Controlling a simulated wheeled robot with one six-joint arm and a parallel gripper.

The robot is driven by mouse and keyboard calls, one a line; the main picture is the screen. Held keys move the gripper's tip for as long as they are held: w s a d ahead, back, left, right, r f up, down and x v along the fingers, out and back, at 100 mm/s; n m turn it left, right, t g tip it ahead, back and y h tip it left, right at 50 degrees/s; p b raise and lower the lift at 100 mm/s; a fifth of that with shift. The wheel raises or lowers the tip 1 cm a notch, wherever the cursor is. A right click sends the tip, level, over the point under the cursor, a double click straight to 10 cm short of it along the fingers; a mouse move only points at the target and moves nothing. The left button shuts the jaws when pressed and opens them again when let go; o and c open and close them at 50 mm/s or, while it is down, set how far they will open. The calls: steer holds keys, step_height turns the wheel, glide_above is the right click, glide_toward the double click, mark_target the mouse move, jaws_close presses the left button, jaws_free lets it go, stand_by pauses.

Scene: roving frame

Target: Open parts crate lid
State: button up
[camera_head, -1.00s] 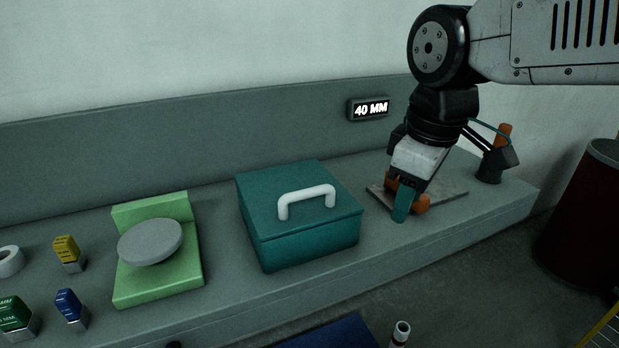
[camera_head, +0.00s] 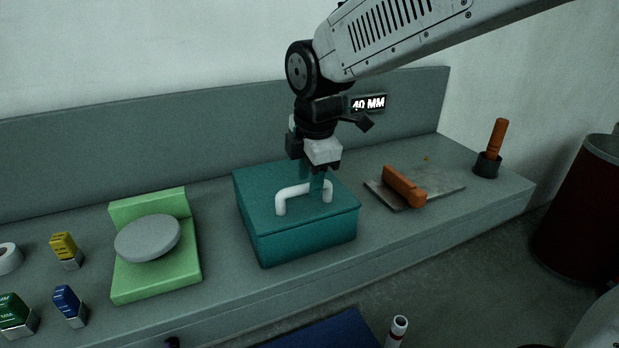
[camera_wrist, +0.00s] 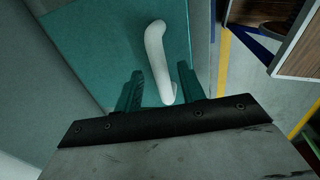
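The teal parts crate (camera_head: 305,240) stands on the grey bench with its lid (camera_head: 258,187) closed. A white arched handle (camera_head: 290,190) rises from the lid. My gripper (camera_head: 317,186) points down over the lid at the right part of the handle. In the wrist view the two teal fingers (camera_wrist: 160,88) are apart, with the near end of the handle (camera_wrist: 157,55) between them. A gap shows between the handle and the left finger; contact with the right finger cannot be told.
An orange-handled tool (camera_head: 404,187) lies on a grey plate (camera_head: 447,182) to the right. A green stand (camera_head: 187,262) with a grey disc (camera_head: 147,238) is left of the crate. A sign (camera_head: 368,103) reads 40 MM. A dark red bin (camera_head: 577,225) stands far right.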

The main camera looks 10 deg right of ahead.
steer(key=shift+f, duration=0.3)
jaws_close()
steer(key=shift+w+r, duration=0.1)
